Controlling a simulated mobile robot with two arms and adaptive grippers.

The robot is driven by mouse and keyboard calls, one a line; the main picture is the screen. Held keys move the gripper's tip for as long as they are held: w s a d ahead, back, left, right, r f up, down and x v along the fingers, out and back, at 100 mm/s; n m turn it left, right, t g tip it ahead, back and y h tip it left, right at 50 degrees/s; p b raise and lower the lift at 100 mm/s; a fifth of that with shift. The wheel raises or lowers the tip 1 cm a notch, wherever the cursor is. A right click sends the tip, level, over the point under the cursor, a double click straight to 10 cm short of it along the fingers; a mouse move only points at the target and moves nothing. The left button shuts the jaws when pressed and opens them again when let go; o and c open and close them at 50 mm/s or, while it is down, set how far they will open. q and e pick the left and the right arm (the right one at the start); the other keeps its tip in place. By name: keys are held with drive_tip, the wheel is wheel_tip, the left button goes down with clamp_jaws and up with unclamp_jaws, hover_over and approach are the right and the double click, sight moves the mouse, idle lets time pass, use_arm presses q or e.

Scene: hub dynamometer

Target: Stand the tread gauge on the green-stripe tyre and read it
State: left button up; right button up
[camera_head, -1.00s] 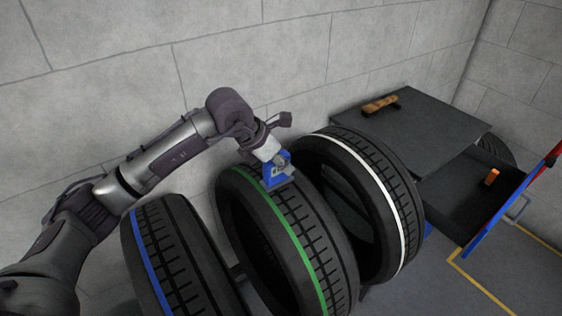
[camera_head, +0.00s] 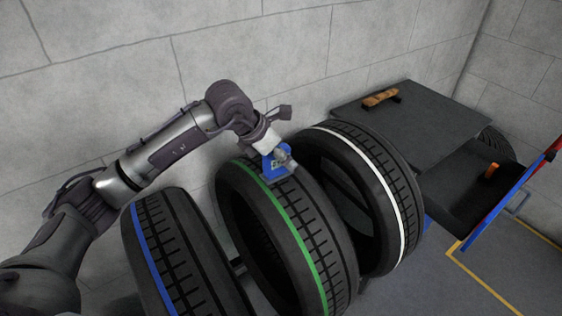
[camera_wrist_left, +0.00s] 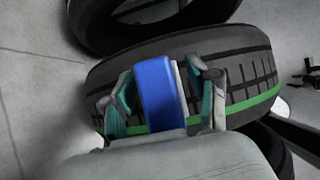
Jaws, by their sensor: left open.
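The tread gauge (camera_head: 272,166) is a blue block with a small display, at the top of the green-stripe tyre (camera_head: 322,246) by the green stripe. It looks upright; whether its foot touches the tread is hard to tell. My left gripper (camera_head: 284,158) is open at the gauge. In the left wrist view the gauge's blue body (camera_wrist_left: 158,95) lies between the fingers of my left gripper (camera_wrist_left: 164,88), with gaps beside it. The tread and green stripe of the tyre (camera_wrist_left: 245,70) show behind. The display is too small to read. My right gripper is not in view.
A blue-stripe tyre (camera_head: 186,250) stands to the left and a white-stripe tyre (camera_head: 385,190) to the right, both close. A dark cabinet top (camera_head: 420,130) with a brown-handled tool (camera_head: 380,98) is at back right. An orange item (camera_head: 492,170) lies in the open drawer (camera_head: 462,190).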

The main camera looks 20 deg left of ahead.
use_arm(q)
drive_tip(key=v, duration=1.2)
drive_tip(key=shift+f, duration=0.1)
